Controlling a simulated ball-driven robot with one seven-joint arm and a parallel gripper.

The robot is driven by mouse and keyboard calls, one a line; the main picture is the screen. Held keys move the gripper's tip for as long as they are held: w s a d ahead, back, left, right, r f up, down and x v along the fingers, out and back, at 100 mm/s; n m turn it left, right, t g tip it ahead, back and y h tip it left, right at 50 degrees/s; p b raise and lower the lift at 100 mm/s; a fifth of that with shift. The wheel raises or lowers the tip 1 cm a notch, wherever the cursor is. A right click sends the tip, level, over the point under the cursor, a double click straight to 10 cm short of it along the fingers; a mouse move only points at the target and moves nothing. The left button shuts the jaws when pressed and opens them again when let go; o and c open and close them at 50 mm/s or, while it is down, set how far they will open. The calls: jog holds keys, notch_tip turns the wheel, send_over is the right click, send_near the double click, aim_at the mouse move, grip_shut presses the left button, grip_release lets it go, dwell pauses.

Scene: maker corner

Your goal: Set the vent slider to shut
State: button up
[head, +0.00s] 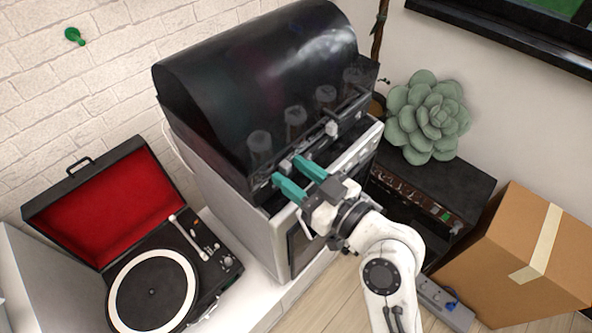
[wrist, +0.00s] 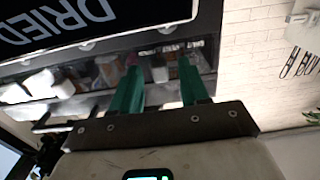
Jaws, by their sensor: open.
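A dark appliance (head: 255,75) with a glossy curved hood stands in the middle of the head view. Along its front edge are a small pale block (head: 285,165) near my fingertips and a larger pale block (head: 331,128) further right. I cannot tell for sure which is the vent slider, and no shut marking is readable. My gripper (head: 287,169) is open, its teal fingers reaching to the left part of this edge. In the wrist view the open fingers (wrist: 158,66) have a small pale block (wrist: 160,72) showing in the gap between them; contact cannot be told.
An open red-lined record player (head: 150,285) stands at the left. A succulent (head: 430,115) sits on a dark cabinet at the right, with a cardboard box (head: 520,250) in front. A white wall sign or bag (wrist: 305,35) shows in the wrist view.

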jog(key=shift+c, duration=0.3)
grip_shut()
dwell(0.4)
